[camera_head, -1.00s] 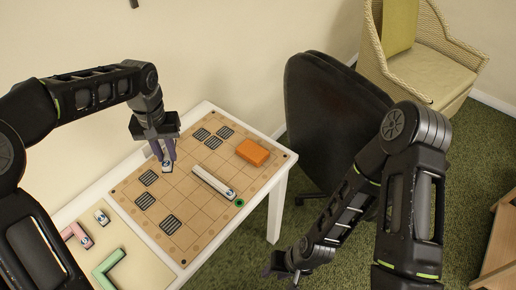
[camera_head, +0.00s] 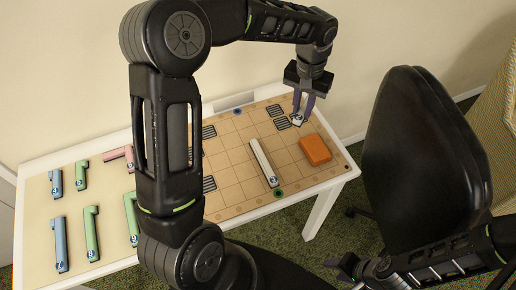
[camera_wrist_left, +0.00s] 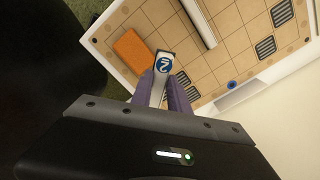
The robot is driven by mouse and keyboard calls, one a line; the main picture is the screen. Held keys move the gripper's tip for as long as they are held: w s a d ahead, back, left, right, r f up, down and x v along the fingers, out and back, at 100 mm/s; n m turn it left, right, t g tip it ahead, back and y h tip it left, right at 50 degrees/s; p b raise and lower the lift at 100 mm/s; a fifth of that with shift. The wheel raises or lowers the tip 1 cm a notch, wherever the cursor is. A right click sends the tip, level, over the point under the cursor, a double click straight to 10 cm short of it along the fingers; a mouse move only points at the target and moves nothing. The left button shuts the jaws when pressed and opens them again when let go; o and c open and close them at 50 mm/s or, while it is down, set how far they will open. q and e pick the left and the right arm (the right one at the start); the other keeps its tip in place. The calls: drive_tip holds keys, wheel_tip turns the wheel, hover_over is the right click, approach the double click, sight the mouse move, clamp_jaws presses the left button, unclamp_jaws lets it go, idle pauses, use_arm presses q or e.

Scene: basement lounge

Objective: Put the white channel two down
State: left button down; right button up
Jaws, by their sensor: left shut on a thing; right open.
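My left gripper (camera_head: 299,114) is shut on a short white channel with a blue "2" badge. The channel (camera_wrist_left: 163,62) shows between the purple fingertips in the left wrist view, badge facing the camera. It is at or just above the back right part of the tan grid board (camera_head: 230,160), between striped squares and the orange block; I cannot tell whether it touches. A longer white channel (camera_head: 260,158) lies on the board's middle, ending near the green dot (camera_head: 278,192). My right gripper (camera_head: 345,266) is open and empty, low at the right, away from the table.
The orange block (camera_head: 315,149) sits at the board's right. Striped squares (camera_head: 282,123) mark several cells. Blue (camera_head: 61,245), green (camera_head: 91,234) and pink pieces lie at the table's left. A black chair (camera_head: 422,140) stands right of the table. My left arm hides part of the board.

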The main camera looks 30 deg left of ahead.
use_arm(q)
drive_tip(key=s+a+f+n+b, duration=0.25)
drive_tip(key=a+n+b, duration=0.3)
drive_tip(key=a, duration=0.45)
drive_tip(key=n+b, duration=0.2)
drive_tip(key=n, duration=0.3)
hover_over(247, 131)
drive_tip(key=f, duration=0.1)
drive_tip(key=shift+p, duration=0.3)
drive_tip(key=shift+f, duration=3.15)
wheel_tip(247, 131, down, 3)
drive_tip(key=shift+d, duration=0.1)
drive_tip(key=shift+f, duration=0.4)
